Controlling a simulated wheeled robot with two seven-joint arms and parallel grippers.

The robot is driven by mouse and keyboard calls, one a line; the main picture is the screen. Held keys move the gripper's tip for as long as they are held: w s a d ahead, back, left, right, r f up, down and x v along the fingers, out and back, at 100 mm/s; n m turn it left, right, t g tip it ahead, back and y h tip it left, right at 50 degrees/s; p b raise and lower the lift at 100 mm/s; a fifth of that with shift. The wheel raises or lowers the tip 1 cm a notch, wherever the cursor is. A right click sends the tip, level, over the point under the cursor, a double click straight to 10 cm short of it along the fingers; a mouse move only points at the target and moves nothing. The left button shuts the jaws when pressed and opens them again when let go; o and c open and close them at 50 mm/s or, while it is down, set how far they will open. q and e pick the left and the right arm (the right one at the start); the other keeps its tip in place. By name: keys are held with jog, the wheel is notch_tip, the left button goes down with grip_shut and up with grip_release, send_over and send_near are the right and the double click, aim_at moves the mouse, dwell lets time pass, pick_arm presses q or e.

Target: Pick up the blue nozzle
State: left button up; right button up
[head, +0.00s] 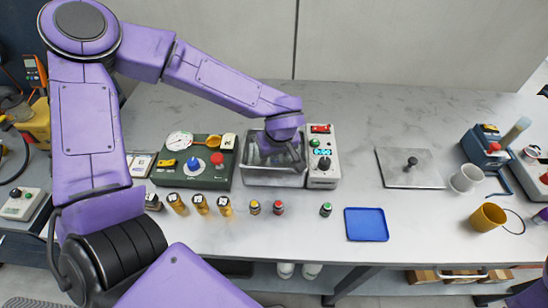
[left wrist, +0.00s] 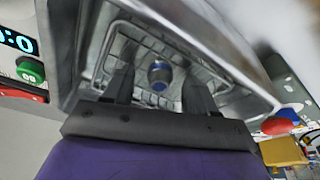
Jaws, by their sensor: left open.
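The blue nozzle (left wrist: 159,73), a small dark metal piece with blue on it, is in the wire basket (left wrist: 108,45) inside the metal tank in the left wrist view. In the head view I cannot make it out behind my arm. My left gripper (left wrist: 157,80) is open, its two fingers reaching into the tank on either side of the nozzle in the picture. No contact shows, and I cannot tell the depth gap. In the head view the left gripper (head: 296,156) points down over the tank (head: 258,178). My right gripper is not in view.
The tank's control panel (head: 322,165) adjoins its right side, and a green box with a gauge (head: 205,177) its left. Nozzles with yellow (head: 254,207), red (head: 278,207) and green (head: 325,209) tops stand in front. A blue tray (head: 366,224) and metal lid (head: 410,172) are to the right.

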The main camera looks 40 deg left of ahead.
pick_arm(q)
jog(key=shift+a+f, duration=0.1)
jog(key=shift+f, duration=0.1)
grip_shut()
jog(key=shift+r, duration=0.1)
